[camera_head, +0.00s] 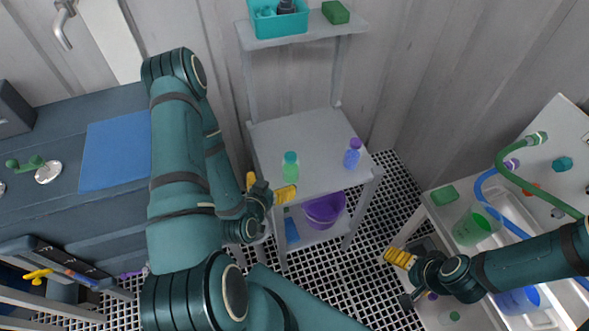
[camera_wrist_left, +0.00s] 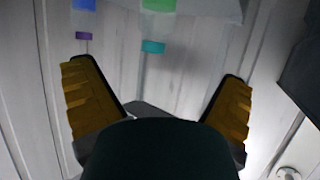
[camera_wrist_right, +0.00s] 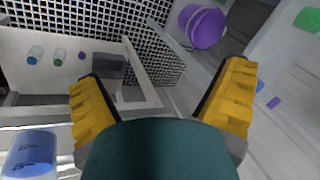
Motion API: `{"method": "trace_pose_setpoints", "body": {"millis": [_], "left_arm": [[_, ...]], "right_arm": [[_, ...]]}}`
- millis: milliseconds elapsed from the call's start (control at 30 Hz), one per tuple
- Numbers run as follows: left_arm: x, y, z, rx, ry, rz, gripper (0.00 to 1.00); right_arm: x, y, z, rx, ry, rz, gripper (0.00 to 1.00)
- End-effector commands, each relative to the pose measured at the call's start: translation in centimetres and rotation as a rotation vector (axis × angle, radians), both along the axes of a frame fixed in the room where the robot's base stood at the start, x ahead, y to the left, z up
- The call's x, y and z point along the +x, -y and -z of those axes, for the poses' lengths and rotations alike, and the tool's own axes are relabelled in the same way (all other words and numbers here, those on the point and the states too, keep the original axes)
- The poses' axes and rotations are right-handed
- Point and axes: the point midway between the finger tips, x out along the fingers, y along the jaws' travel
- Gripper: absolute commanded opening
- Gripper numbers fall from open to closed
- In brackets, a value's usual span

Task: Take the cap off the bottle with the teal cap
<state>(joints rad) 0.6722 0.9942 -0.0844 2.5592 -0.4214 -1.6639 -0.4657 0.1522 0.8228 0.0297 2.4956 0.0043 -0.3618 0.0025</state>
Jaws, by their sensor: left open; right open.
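The bottle with the teal cap (camera_head: 291,166) stands upright on the grey shelf's middle board; its body is green and the cap sits on top. In the left wrist view the teal cap (camera_wrist_left: 153,47) shows upside down, between and beyond the fingers. My left gripper (camera_head: 271,191) is open and empty, just left of and in front of the bottle, apart from it. It also shows in the left wrist view (camera_wrist_left: 158,105). My right gripper (camera_head: 400,275) is open and empty by the sink unit at right, far from the bottle; it also shows in the right wrist view (camera_wrist_right: 162,100).
A blue bottle with a purple cap (camera_head: 352,153) stands right of the teal-capped one. A purple bucket (camera_head: 324,209) sits on the lower board. A teal bin (camera_head: 278,22) and a green block (camera_head: 335,12) are on the top board. A green beaker (camera_head: 474,227) stands by the sink.

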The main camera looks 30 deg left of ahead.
Motion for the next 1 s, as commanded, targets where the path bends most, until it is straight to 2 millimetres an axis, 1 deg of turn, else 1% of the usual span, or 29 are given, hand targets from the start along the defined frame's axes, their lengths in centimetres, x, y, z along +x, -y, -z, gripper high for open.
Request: {"method": "trace_pose_setpoints", "body": {"millis": [33,500,1000], "left_arm": [[0.5,-0.1,0.7,0.003,0.004,0.001,0.97],[4.5,-0.7,2.2,0.002,0.005,0.004,0.97],[6.6,-1.0,3.1,0.002,0.004,0.004,0.97]], "right_arm": [[0.0,0.0,1.3,-0.001,0.0,0.0,0.95],[0.2,-0.3,7.2,-0.012,-0.001,0.001,0.95],[-1.6,-0.6,12.4,-0.003,-0.04,-0.031,0.95]]}}
